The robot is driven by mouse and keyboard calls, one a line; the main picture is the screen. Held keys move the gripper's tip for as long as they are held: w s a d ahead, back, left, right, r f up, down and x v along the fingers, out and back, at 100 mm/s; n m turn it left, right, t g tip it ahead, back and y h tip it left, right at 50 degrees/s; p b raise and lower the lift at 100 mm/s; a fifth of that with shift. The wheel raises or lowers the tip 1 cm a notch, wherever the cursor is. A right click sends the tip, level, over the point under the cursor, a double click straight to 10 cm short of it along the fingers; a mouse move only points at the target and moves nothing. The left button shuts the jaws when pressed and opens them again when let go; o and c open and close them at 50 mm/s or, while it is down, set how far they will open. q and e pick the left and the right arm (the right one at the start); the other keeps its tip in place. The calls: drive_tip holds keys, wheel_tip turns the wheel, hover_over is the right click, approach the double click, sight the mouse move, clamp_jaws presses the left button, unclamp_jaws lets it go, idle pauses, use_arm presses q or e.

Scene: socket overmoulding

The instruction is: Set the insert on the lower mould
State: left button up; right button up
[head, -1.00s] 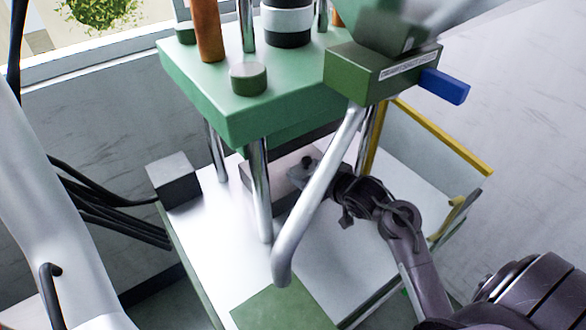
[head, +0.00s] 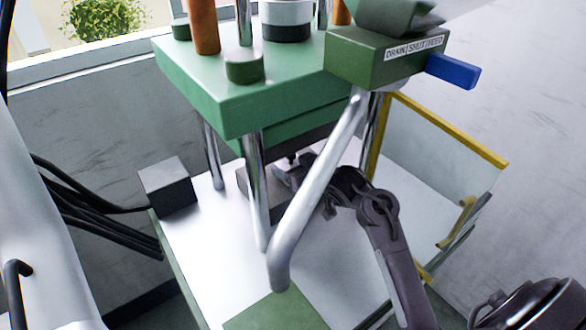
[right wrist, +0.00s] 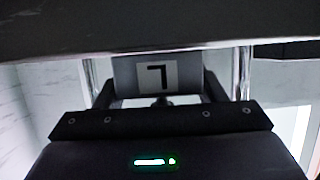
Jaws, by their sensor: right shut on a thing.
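My right gripper (head: 290,174) is under the green upper platen of the press, behind the slanted grey tube. It is shut on a small dark piece, probably the insert (right wrist: 163,100), which shows between the fingers in the right wrist view; its shape is mostly hidden. The lower mould (head: 243,181) looks to be the grey block on the white press bed, partly hidden by a post and the gripper. I cannot tell whether the held piece touches it. In the right wrist view a grey block with a white marked label (right wrist: 157,75) stands beyond the fingers. My left gripper is out of view.
The green upper platen (head: 240,110) hangs low over my right gripper. Shiny posts (head: 256,190) and the slanted tube (head: 318,195) stand close around it. A yellow-framed clear guard (head: 445,130) is at the right. A grey box (head: 168,187) sits at the bed's left corner.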

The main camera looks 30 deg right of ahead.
drive_tip(key=shift+w+f, duration=0.1)
drive_tip(key=o, duration=1.6)
drive_tip(key=p+v, duration=0.9)
drive_tip(key=v, duration=0.3)
